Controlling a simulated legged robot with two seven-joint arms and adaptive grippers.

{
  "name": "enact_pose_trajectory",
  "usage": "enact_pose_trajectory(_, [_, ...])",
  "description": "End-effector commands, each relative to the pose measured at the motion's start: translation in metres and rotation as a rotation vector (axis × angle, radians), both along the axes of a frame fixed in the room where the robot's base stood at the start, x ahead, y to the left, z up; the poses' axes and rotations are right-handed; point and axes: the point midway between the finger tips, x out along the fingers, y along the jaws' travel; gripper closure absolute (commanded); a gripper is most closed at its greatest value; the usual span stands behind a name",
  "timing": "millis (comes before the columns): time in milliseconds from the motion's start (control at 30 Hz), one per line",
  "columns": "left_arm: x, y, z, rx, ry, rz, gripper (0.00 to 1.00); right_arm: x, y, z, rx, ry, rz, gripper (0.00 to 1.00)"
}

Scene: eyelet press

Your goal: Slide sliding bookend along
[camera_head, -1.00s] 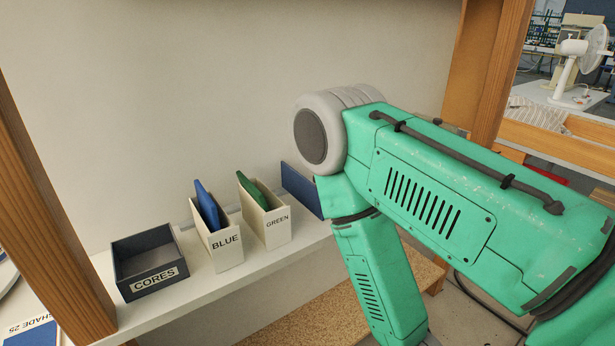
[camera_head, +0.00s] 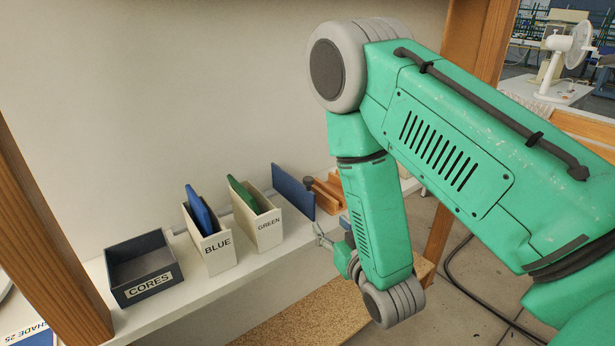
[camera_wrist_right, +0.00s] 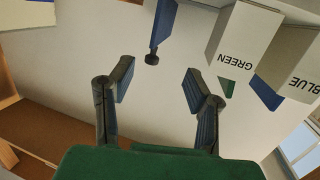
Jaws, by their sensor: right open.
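The sliding bookend (camera_head: 293,192) is an upright blue plate on the shelf, just right of the GREEN box. A dark knob (camera_head: 308,181) shows by its right side. In the wrist view the bookend (camera_wrist_right: 163,24) is at the top, with the knob (camera_wrist_right: 152,58) at its lower end. My right gripper (camera_head: 320,234) is at the shelf's front edge, right of and below the bookend; my forearm partly hides it. In the wrist view the right gripper (camera_wrist_right: 158,80) is open and empty, its fingers either side of the knob in the picture, apart from it. My left gripper is out of view.
The white GREEN box (camera_head: 265,225) and BLUE box (camera_head: 212,245) each hold a coloured item. A dark CORES tray (camera_head: 145,268) stands farther left on the shelf (camera_head: 190,292). A wooden piece (camera_head: 328,194) sits right of the bookend. Wooden posts (camera_head: 48,225) frame the shelf.

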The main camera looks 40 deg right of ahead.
Motion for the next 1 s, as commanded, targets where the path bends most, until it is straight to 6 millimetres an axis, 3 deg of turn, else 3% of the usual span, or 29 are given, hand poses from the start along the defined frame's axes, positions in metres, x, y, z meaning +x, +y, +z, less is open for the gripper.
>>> enact_pose_trajectory(100, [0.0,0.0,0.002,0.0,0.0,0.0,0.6,0.006,-0.006,0.028,-0.018,-0.108,-0.011,0.56])
enact_pose_trajectory(200, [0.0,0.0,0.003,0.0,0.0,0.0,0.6,0.012,-0.007,0.034,-0.022,-0.133,-0.012,0.56])
enact_pose_trajectory(367, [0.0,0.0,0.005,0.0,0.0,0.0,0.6,0.033,-0.012,0.034,-0.022,-0.135,-0.011,0.56])
enact_pose_trajectory(800, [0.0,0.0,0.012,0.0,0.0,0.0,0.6,0.118,-0.031,0.033,-0.021,-0.132,-0.01,0.56])
enact_pose_trajectory(1000, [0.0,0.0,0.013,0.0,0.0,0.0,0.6,0.137,-0.036,0.032,-0.022,-0.128,-0.01,0.56])
